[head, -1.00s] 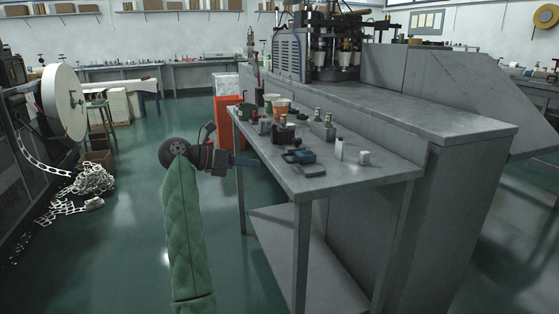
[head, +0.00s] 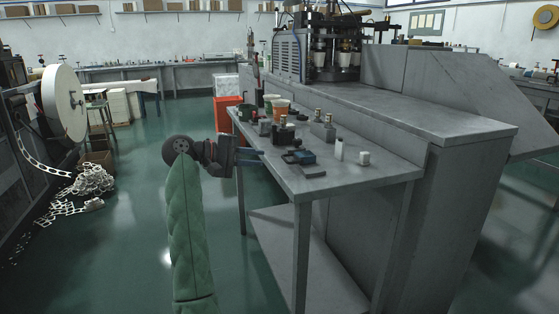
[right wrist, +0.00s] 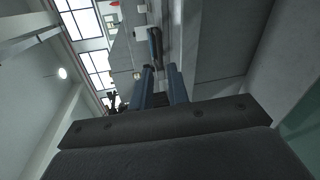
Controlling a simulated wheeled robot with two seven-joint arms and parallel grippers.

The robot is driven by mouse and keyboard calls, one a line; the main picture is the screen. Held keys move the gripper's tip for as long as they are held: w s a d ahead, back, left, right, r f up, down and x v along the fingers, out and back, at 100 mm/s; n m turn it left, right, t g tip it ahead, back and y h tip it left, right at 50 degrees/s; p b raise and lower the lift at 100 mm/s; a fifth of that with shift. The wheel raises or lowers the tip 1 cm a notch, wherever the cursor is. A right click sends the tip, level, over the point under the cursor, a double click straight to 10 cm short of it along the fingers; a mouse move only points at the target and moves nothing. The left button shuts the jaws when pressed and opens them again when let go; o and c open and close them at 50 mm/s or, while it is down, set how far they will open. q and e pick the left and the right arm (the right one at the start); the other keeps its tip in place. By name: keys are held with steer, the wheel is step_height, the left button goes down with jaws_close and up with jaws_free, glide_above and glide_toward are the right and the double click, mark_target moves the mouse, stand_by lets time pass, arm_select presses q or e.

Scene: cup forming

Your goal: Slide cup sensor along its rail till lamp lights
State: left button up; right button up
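My right gripper (head: 257,157) is beside the left edge of the low grey bench, its two blue fingers pointing right. The fingers are apart, with a gap and nothing held between them; they also show in the right wrist view (right wrist: 162,85). Small devices stand on the bench: a dark block with a knob (head: 283,133), a grey block with a post (head: 329,130), and a blue-and-black device (head: 299,156). I cannot tell which is the cup sensor, and no rail or lit lamp can be made out. My left gripper is not in view.
The low grey bench (head: 345,178) also holds cups (head: 281,107), a white cylinder (head: 339,149) and a white block (head: 363,157). A taller counter (head: 440,122) with the forming machine (head: 333,45) stands behind it. Open green floor lies to the left.

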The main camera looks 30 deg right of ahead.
mark_target(284, 160)
steer(key=shift+m, duration=0.9)
steer(key=shift+x, duration=3.9)
steer(key=shift+c, duration=0.3)
jaws_close()
